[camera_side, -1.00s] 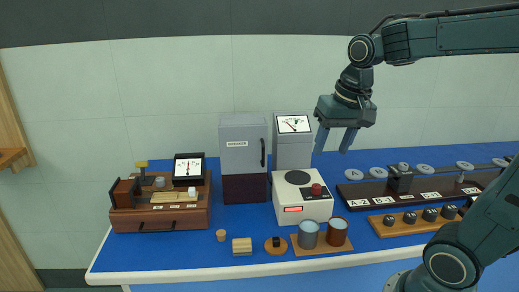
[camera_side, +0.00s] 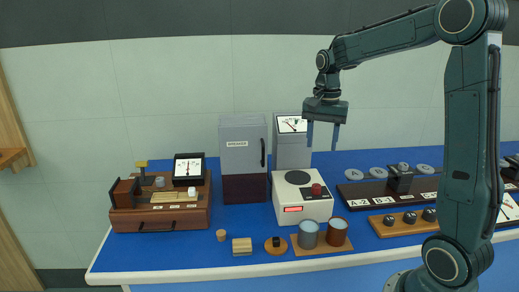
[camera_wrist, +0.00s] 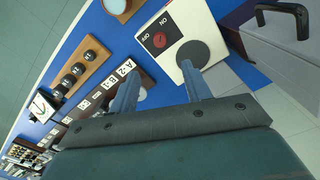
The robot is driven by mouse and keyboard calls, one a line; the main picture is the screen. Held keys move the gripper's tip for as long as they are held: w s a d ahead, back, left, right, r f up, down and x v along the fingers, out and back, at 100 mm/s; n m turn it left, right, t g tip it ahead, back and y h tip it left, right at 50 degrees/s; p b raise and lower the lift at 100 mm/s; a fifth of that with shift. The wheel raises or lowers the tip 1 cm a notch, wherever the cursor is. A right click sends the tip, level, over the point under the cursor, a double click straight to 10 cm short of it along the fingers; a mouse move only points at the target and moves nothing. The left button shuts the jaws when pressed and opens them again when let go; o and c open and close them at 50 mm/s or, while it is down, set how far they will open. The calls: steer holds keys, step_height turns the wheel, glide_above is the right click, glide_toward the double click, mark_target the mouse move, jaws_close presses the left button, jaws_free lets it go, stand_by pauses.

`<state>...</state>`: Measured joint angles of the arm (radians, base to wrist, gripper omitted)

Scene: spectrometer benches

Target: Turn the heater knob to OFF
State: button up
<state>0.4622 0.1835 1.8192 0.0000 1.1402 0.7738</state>
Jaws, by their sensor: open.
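The heater is a white box (camera_side: 290,190) with a dark round plate on top and a lit red display on its front. Its red knob (camera_side: 316,189) sits on the right of the top. In the wrist view the heater (camera_wrist: 183,22) shows the red knob (camera_wrist: 159,40) between the plate and the printed OFF and ON labels. The knob's pointer is too small to read. My gripper (camera_side: 322,147) is open and empty, pointing down, well above the heater and slightly right of it. Its fingers (camera_wrist: 160,70) also show in the wrist view, apart from the knob.
Two cups (camera_side: 337,233) stand in front of the heater. A grey cabinet (camera_side: 243,145) with a handle and a meter box (camera_side: 292,150) stand behind it. A dark rail with discs (camera_side: 378,174) and a knob board (camera_side: 400,220) lie to the right.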

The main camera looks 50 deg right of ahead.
mark_target(317, 185)
steer(key=shift+f, duration=0.1)
step_height(317, 185, down, 14)
steer(key=shift+r, duration=0.25)
stand_by(0.5)
steer(key=c, duration=1)
